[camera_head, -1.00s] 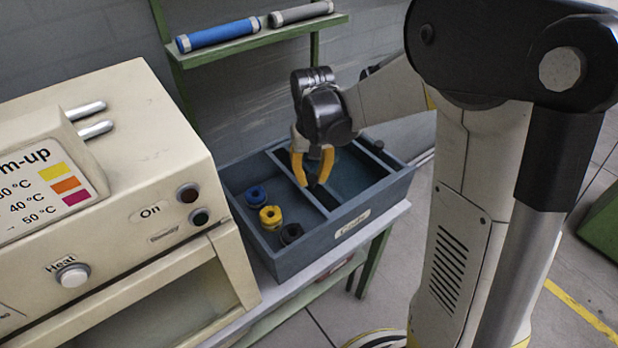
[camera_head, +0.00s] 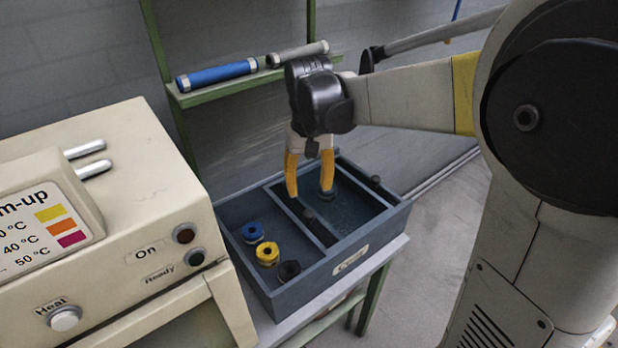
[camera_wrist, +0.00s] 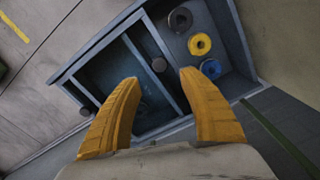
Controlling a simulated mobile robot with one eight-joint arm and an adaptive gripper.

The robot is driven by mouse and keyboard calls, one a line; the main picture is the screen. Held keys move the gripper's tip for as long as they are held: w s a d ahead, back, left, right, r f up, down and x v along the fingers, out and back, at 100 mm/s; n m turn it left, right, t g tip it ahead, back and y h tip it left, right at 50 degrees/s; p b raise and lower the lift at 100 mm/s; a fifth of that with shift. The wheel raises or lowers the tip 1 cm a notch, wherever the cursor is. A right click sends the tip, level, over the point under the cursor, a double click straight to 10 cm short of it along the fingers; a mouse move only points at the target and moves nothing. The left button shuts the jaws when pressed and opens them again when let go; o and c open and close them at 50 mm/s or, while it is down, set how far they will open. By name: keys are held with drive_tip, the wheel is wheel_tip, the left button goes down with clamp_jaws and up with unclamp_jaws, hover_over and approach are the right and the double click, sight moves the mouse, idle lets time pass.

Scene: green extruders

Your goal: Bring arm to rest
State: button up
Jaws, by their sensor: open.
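My gripper (camera_head: 309,178) has two yellow-orange fingers, spread apart with nothing between them. It points down above the right part of a blue-grey divided crate (camera_head: 318,285). In the wrist view my gripper (camera_wrist: 160,112) is over the same crate (camera_wrist: 92,50). My arm reaches in from the right, with its dark wrist joint above the fingers.
Blue (camera_head: 253,232), yellow (camera_head: 267,253) and black (camera_head: 289,271) spools sit in the crate's left compartment. A cream machine (camera_head: 130,170) stands close on the left. A green shelf (camera_head: 240,82) behind holds a blue tube (camera_head: 217,75) and a grey tube (camera_head: 298,54).

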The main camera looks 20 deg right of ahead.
drive_tip(key=shift+r, duration=1.3)
drive_tip(key=s+a+n+t, duration=0.1)
drive_tip(key=s+t, duration=0.6)
drive_tip(key=s, duration=0.8)
drive_tip(key=shift+a+f, duration=0.15)
drive_tip(key=shift+a, duration=0.15)
